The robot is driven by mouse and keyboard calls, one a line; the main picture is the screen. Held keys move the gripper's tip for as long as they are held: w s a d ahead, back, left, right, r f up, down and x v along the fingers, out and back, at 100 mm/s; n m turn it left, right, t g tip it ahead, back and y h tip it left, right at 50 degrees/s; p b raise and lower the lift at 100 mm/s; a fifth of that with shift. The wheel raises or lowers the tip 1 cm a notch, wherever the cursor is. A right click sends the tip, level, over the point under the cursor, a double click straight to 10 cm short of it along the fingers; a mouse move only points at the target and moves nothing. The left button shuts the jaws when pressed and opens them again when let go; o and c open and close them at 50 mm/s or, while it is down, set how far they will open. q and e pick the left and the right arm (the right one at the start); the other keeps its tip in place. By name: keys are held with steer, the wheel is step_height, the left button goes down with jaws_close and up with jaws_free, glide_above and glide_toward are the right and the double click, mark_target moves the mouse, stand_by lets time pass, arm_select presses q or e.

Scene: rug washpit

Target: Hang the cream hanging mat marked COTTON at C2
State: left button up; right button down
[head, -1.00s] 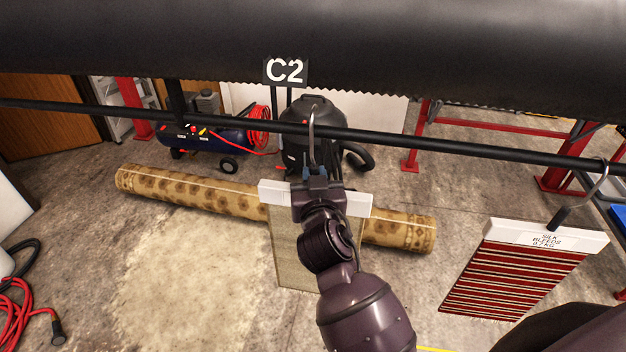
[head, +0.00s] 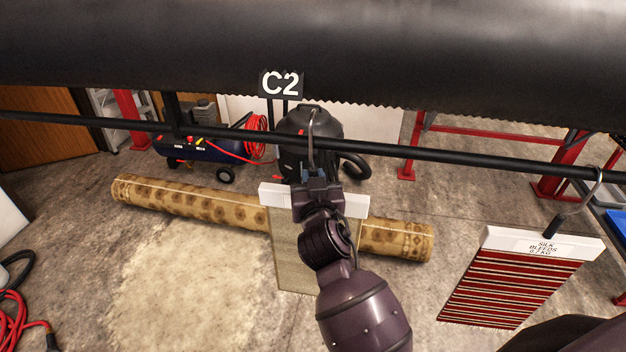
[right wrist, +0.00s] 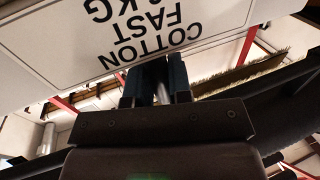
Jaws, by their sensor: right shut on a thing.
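My right gripper (head: 315,176) is shut on the mat's hanger, just above the bar. The metal hook (head: 313,122) rises from the gripper to the black rail (head: 400,146), below the C2 sign (head: 281,84). Its curve shows above the rail line; I cannot tell whether it rests on the rail. My left gripper is out of view.
A red striped mat (head: 505,285) marked SILK BLEEDS hangs from the rail at the right. A thick black roller (head: 450,60) crosses above.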

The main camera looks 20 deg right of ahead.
steer(key=shift+f+b, duration=1.9)
steer(key=shift+f, duration=0.15)
steer(key=c, duration=1)
jaws_free()
steer(key=shift+o, duration=0.2)
